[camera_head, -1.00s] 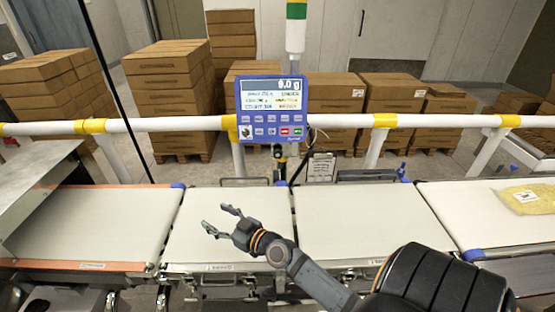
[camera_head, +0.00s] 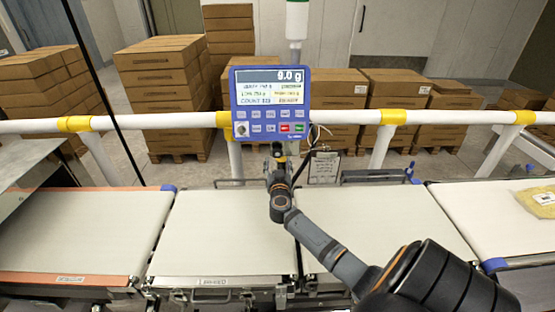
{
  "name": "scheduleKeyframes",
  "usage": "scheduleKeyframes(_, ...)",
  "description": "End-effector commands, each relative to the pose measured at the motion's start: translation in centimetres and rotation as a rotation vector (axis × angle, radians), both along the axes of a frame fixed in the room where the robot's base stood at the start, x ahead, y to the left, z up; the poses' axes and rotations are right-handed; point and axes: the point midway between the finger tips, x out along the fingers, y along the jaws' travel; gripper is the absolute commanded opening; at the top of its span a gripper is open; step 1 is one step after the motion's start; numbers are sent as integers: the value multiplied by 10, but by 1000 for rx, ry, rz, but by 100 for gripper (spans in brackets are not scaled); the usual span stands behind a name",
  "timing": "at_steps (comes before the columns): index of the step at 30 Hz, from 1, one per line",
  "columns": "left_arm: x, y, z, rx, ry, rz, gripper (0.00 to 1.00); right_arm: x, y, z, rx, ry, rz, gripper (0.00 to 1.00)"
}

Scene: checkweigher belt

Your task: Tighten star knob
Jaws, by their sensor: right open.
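The blue display unit (camera_head: 270,104) stands on a post behind the belts and reads 9.0 g. My right gripper (camera_head: 277,158) is open and reaches forward to just below the display, in front of its post. I see it from behind, so its fingers are mostly hidden by its own wrist. The star knob cannot be made out clearly; the area under the display is covered by the gripper. I cannot tell whether the fingers touch anything there. My left gripper is not in view.
A white rail (camera_head: 345,117) with yellow joints runs behind the display. White belts (camera_head: 215,235) lie below my arm. A yellow packet (camera_head: 540,200) rests on the far right belt. A clipboard tag (camera_head: 323,168) hangs right of the post. Stacked cartons (camera_head: 160,95) stand behind.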

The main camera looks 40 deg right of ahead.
Motion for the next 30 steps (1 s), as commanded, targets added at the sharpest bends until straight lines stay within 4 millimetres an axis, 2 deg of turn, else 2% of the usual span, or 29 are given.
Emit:
scheduleKeyframes(6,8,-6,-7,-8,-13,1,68,25,-20,-1,2,-1,1,62)
scheduleKeyframes(17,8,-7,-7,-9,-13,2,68,29,-24,0,2,-1,1,60)
scheduleKeyframes(28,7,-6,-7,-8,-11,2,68,29,-24,0,2,-1,2,10)
scheduleKeyframes(30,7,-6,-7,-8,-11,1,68,29,-24,0,2,-1,2,8)
